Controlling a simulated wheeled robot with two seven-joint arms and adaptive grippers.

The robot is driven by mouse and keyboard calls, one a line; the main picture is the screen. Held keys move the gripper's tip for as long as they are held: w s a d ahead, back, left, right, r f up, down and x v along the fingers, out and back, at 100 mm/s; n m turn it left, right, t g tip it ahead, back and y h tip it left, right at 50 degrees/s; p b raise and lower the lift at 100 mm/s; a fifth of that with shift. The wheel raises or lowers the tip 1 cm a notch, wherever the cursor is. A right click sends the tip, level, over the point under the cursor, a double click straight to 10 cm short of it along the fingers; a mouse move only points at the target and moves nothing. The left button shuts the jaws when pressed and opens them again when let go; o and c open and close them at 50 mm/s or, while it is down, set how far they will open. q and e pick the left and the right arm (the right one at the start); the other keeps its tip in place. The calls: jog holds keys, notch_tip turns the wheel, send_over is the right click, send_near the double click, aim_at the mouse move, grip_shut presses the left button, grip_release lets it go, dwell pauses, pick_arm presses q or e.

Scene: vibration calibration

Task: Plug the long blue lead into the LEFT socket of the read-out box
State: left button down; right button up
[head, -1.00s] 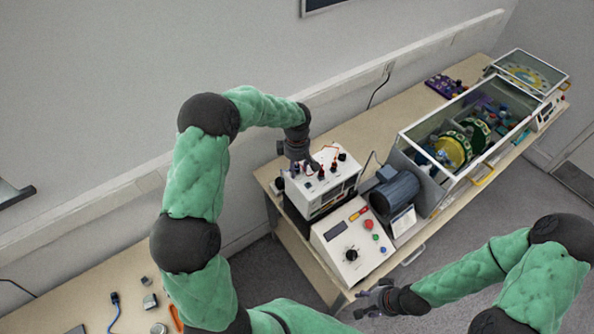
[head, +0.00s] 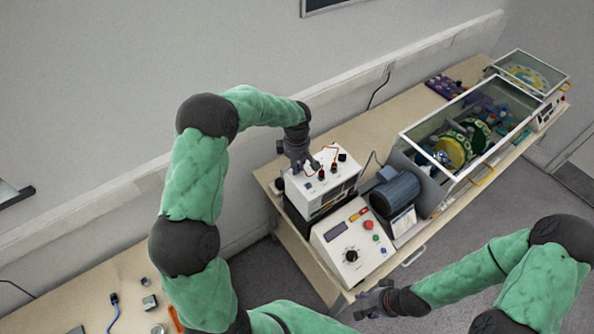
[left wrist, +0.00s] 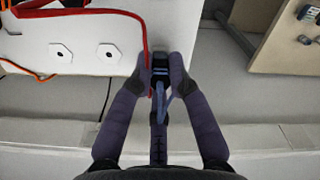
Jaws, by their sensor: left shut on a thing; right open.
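The white read-out box (head: 325,190) stands on the bench in the middle of the head view, with a red lead and dark plugs on its top. My left gripper (head: 303,170) is at the left part of that top. In the left wrist view my left gripper (left wrist: 160,65) is shut on a dark plug (left wrist: 160,62) with a blue lead (left wrist: 160,100) trailing back between the fingers. The plug is at the edge of the white panel; I cannot tell if it touches. Two hexagonal fittings (left wrist: 61,53) show bare to its left. My right gripper (head: 368,303) is open and empty, in front of the bench.
A control box (head: 352,245) with knobs and buttons stands in front of the read-out box. A grey motor (head: 395,190) and a glazed case (head: 465,135) stand to the right. Another blue cable (head: 114,310) lies on the near-left table. A red cable (left wrist: 145,40) runs close beside the held plug.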

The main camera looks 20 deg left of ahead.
pick_arm(q)
jog(key=shift+r, duration=0.1)
dwell(0.3)
jog(key=shift+r+p, duration=0.55)
jog(key=shift+r, duration=1.1)
jog(key=shift+d, duration=0.15)
jog(key=r+b, duration=0.1)
send_over(308, 186)
jog(key=shift+w+r, duration=0.1)
jog(key=shift+f+b, duration=0.75)
jog(key=shift+b, duration=0.25)
jog(key=shift+f+b, duration=0.75)
jog(key=shift+f, duration=0.1)
jog(key=shift+f+b, duration=1.05)
jog(key=shift+b, duration=0.55)
dwell(1.7)
